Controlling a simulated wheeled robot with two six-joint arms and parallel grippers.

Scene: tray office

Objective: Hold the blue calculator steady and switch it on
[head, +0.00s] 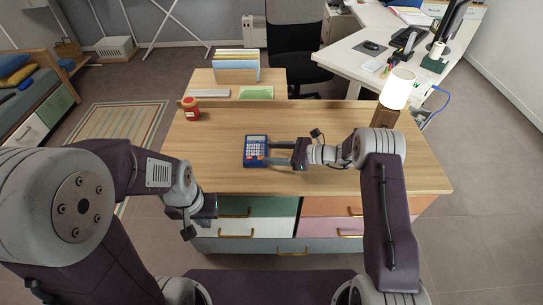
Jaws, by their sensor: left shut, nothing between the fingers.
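The blue calculator (255,151) lies flat on the wooden desk top, left of the middle, with its pale keys and display facing up. My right gripper (269,153) reaches in from the right. Its two fingers are apart, with the tips at the calculator's right edge. I cannot tell whether they touch it. My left gripper (188,232) is shut and empty. It hangs in front of the desk's front edge, below and left of the calculator and well apart from it. The calculator's power key is too small to make out.
The desk top (330,180) is clear around the calculator. A red-lidded jar (191,110) stands at the back left, and a lamp with a white shade (398,88) at the back right. A file holder (237,70) stands on the surface behind. Drawers (270,228) sit below the front edge.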

